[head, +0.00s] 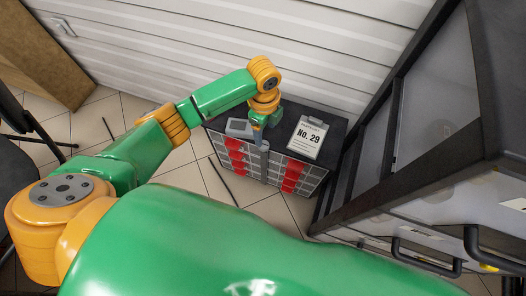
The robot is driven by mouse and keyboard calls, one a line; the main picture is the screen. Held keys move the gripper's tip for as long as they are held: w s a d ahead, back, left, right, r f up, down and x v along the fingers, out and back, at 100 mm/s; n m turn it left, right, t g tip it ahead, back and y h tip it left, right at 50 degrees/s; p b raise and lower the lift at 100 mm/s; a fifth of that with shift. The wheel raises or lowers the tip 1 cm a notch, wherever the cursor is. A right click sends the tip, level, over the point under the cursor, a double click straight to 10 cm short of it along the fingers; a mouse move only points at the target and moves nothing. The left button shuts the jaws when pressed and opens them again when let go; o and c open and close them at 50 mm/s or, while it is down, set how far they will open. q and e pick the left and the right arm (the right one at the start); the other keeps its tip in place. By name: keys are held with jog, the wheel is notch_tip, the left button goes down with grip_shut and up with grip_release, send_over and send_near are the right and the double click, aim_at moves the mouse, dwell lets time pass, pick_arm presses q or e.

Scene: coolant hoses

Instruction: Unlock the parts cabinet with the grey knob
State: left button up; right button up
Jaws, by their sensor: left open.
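The parts cabinet (278,168) is a small dark unit against the corrugated wall, with several rows of red and grey drawers on its front. My left gripper (258,140) points down at the cabinet's top front edge, near the middle. It is open, small in the picture and seen from above. The grey knob cannot be made out clearly; the gripper covers that part of the edge. I cannot tell whether the fingers touch anything. My right gripper is not in view.
A clipboard marked "No. 29" (308,137) and a grey box (240,128) lie on the cabinet top. A dark-framed cabinet with handles (430,205) stands close on the right. A dark chair (28,125) is at the left. Tiled floor (205,180) is partly free in front.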

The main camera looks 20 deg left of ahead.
aim_at(264, 144)
pick_arm(q)
jog(key=shift+a+f+m, duration=0.15)
jog(key=shift+f+m, duration=0.15)
jog(key=shift+f, duration=0.05)
notch_tip(264, 144, down, 6)
jog(key=b, duration=0.2)
jog(key=shift+s+b, duration=0.1)
jog(key=shift+b, duration=0.2)
grip_shut()
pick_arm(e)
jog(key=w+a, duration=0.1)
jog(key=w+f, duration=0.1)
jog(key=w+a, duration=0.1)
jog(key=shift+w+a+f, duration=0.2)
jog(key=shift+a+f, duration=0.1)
